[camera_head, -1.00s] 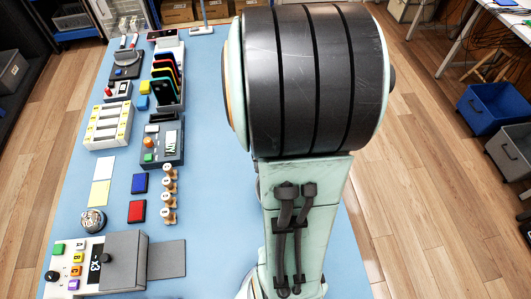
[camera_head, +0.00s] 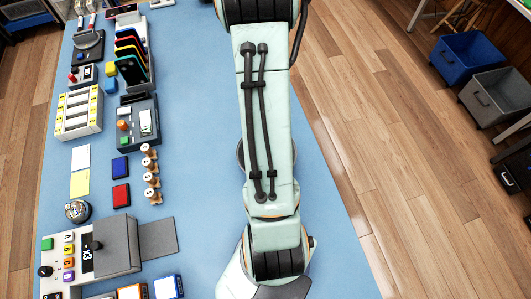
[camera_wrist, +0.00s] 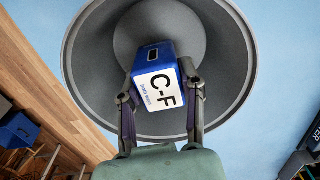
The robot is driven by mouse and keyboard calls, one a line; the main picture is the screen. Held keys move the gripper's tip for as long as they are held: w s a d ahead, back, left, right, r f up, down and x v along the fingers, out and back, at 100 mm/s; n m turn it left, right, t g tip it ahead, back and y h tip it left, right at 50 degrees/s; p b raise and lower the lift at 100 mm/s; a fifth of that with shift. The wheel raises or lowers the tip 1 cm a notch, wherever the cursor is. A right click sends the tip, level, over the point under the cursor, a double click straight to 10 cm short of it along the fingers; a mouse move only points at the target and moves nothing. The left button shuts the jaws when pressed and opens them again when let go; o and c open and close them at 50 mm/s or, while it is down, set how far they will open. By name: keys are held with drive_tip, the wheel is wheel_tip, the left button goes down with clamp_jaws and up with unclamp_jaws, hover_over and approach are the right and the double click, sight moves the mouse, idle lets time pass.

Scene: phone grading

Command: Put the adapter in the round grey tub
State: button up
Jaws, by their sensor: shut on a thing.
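My gripper (camera_wrist: 160,105) is in the wrist view, with its two fingers shut on the adapter (camera_wrist: 152,55). The adapter is a blue block with a small slot in one face and a white label reading C-F. The round grey tub (camera_wrist: 85,75) is behind the adapter in this view, with its rim around it; I cannot tell how deep the adapter is. In the head view only a dark edge of the tub (camera_head: 239,155) shows beside my arm, which hides the rest. The gripper is hidden in the head view.
A grey control box (camera_head: 115,245), blue and red pads, stamp-like pegs (camera_head: 152,180) and a rack of phones (camera_head: 132,60) fill the table's left side. The blue table top (camera_head: 200,220) is clear between them and my arm. Blue and grey bins (camera_head: 468,58) stand on the floor at right.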

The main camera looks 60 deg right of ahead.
drive_tip(key=shift+f, duration=1.35)
drive_tip(key=shift+f, duration=0.2)
drive_tip(key=o, duration=1.1)
drive_tip(key=shift+c, duration=0.2)
drive_tip(key=shift+r, duration=0.1)
